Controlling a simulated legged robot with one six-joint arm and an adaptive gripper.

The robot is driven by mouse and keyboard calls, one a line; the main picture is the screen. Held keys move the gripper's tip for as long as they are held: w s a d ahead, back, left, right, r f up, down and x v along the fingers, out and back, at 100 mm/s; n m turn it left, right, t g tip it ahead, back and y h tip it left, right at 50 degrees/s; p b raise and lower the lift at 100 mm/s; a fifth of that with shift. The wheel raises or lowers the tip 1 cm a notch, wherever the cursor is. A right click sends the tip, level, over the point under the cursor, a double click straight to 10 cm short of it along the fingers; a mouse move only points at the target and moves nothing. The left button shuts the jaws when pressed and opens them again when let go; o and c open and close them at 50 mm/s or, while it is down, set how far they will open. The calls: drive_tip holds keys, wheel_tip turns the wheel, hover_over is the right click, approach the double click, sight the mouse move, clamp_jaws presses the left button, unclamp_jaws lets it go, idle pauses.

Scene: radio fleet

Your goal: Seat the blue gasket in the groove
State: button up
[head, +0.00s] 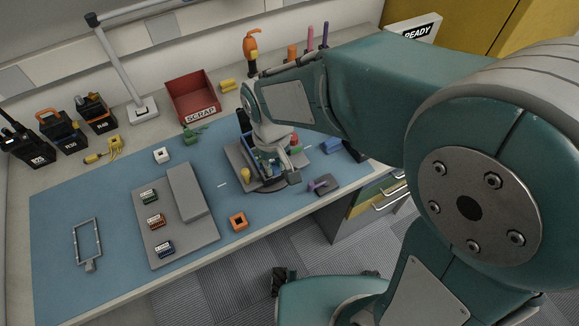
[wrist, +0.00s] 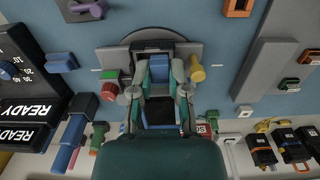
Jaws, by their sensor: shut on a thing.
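My gripper (head: 268,160) is over the grey fixture (head: 237,162) on the blue mat, right of the middle of the bench. In the wrist view my gripper (wrist: 160,80) points at the fixture (wrist: 112,60), with its fingers close together. A blue piece (wrist: 159,68), which looks like the blue gasket, shows between the fingers, and they are shut on it. Blue edges also show under the gripper in the head view. The groove is hidden by the gripper and the piece, so I cannot tell whether the gasket touches it or sits in it.
A yellow knob (wrist: 197,72) and a red button (wrist: 109,90) stand close on either side of the fingers. A grey plate (head: 150,236) with small modules, an orange square part (head: 238,221) and a grey frame (head: 77,246) lie on the mat. A red scrap bin (head: 178,88) stands behind.

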drive_tip(key=shift+w+d+f, duration=0.15)
drive_tip(key=shift+w+d, duration=0.25)
drive_tip(key=shift+d, duration=0.15)
drive_tip(key=shift+a, duration=0.1)
drive_tip(key=shift+f, duration=2.7)
drive_tip(key=shift+s+f, duration=0.1)
drive_tip(key=shift+f, duration=0.25)
drive_tip(key=shift+w+a, duration=0.1)
drive_tip(key=shift+w, duration=0.3)
idle(0.6)
drive_tip(key=shift+f, duration=0.4)
idle(0.7)
